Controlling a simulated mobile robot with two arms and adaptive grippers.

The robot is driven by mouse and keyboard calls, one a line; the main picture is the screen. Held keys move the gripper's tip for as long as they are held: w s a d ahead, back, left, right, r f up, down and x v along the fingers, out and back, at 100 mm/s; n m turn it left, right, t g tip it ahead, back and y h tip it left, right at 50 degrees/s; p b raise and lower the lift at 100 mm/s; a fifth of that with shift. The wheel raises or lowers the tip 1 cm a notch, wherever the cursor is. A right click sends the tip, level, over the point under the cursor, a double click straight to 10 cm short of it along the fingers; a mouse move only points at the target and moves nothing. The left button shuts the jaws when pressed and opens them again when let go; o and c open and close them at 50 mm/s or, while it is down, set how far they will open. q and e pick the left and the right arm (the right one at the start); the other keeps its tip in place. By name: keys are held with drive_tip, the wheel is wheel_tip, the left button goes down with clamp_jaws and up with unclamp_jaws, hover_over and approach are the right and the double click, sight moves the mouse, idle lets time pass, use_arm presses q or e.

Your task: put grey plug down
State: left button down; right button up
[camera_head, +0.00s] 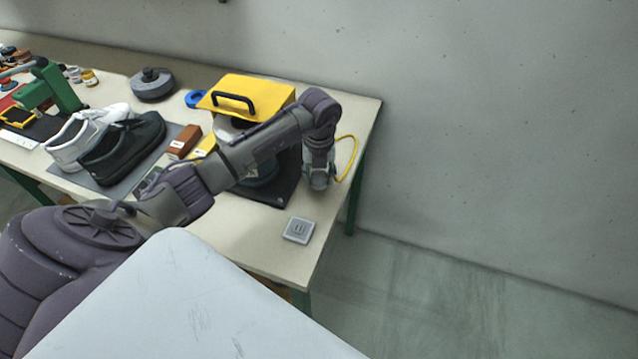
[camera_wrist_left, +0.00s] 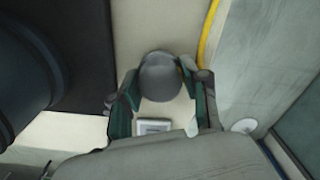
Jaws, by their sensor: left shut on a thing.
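My left gripper (camera_head: 318,180) points down over the right part of the table, and its fingers are shut on the grey plug. In the left wrist view the plug (camera_wrist_left: 160,76) shows as a rounded dark grey body between the two green-lined fingers (camera_wrist_left: 160,92). In the head view the gripper hides the plug. A light grey square socket plate (camera_head: 298,230) lies on the table near its front right corner. It also shows in the left wrist view (camera_wrist_left: 153,127), apart from the plug. I cannot tell how high the plug is above the table. My right gripper is not in view.
A yellow cable (camera_head: 353,158) curves at the table's right edge. A yellow-topped machine with a black handle (camera_head: 250,93) stands on a dark mat (camera_head: 278,190) beside my arm. Shoes (camera_head: 125,150) stand farther left. The table top around the socket plate is clear.

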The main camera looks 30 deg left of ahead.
sight(319, 174)
use_arm(q)
wheel_tip(319, 174, down, 2)
drive_tip(key=shift+f+b, duration=0.15)
drive_tip(key=shift+b, duration=0.25)
drive_tip(key=shift+f, duration=0.1)
drive_tip(key=c, duration=0.6)
unclamp_jaws()
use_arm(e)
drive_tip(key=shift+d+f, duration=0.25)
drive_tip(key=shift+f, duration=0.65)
use_arm(q)
drive_tip(key=shift+o, duration=0.2)
wheel_tip(319, 174, up, 12)
drive_tip(key=p, duration=0.9)
drive_tip(key=shift+r, duration=0.25)
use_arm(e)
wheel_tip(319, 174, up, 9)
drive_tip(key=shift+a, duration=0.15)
use_arm(q)
drive_tip(key=shift+f, duration=0.1)
